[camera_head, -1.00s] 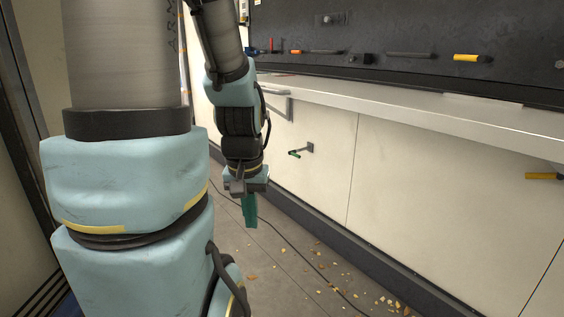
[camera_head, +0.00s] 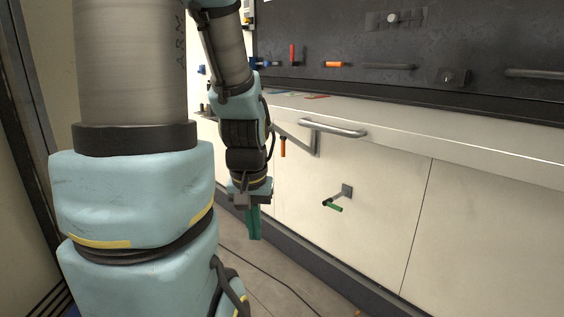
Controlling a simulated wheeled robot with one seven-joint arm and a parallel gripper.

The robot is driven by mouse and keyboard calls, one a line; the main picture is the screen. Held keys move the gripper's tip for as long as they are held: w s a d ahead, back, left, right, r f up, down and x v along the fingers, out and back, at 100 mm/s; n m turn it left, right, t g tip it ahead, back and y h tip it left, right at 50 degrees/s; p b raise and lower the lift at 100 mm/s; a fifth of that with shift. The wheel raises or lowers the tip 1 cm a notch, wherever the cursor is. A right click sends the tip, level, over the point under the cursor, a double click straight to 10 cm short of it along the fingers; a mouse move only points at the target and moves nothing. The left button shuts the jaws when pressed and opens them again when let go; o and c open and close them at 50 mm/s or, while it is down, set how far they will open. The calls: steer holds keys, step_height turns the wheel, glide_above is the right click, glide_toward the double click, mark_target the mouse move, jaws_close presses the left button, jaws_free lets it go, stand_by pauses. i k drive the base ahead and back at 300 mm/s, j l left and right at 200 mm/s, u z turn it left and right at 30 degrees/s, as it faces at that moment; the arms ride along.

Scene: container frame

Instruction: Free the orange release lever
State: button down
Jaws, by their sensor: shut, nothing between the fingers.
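An orange handle (camera_head: 283,146) hangs upright against the cream front below the counter, close beside a grey angled bar (camera_head: 304,141). A second orange handle (camera_head: 335,64) lies level on the dark back panel. I cannot tell which one is the release lever. My gripper (camera_head: 254,238) has teal fingers and points down in front of the cream front, lower than the hanging orange handle and left of it. It is shut and empty, apart from both handles.
A green-ended handle (camera_head: 333,206) sticks out of the cream front, right of my gripper. The dark panel holds a red lever (camera_head: 292,54), a blue handle (camera_head: 266,64) and grey bars. A cable lies on the floor (camera_head: 285,275).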

mark_target(283, 139)
steer(key=i+j, duration=0.7)
steer(key=i, duration=0.1)
